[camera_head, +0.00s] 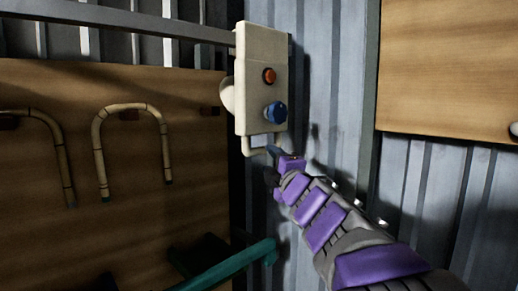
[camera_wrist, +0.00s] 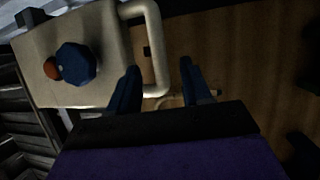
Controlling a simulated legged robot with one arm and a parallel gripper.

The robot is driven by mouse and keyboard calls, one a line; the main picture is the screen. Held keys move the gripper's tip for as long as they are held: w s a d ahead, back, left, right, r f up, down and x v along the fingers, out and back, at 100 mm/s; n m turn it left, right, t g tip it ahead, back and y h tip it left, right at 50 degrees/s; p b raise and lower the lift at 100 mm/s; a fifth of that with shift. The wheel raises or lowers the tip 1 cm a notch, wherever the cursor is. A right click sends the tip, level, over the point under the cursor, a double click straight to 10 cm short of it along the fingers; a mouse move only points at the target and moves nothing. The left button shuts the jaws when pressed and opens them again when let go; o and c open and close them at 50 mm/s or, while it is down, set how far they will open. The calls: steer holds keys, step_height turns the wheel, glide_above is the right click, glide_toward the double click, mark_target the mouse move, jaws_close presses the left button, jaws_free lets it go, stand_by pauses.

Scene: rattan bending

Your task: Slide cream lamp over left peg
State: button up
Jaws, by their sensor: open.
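A cream box (camera_head: 262,75) with a red button (camera_head: 269,75) and a blue knob (camera_head: 276,112) is at upper centre, with a cream bar handle (camera_head: 246,146) at its lower end. I see nothing that is clearly a lamp. My gripper (camera_head: 270,151) is just below the box by the handle. In the wrist view my gripper (camera_wrist: 159,66) is open, and the handle bar (camera_wrist: 157,45) shows between its fingertips; I cannot tell if they touch. Dark pegs stand on a wooden board: a left peg (camera_head: 9,123) and a middle peg (camera_head: 128,115).
Bent rattan canes hang at the pegs, one a full arch (camera_head: 98,145). A teal bar (camera_head: 225,268) lies below the gripper. A grey rail (camera_head: 120,20) runs along the upper left. A wooden panel (camera_head: 450,65) is at the upper right on the corrugated metal wall (camera_head: 335,90).

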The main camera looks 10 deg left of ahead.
mark_target(259, 149)
steer(key=shift+p+x, duration=0.85)
steer(key=shift+x, duration=3.85)
jaws_close()
steer(key=shift+f, duration=0.1)
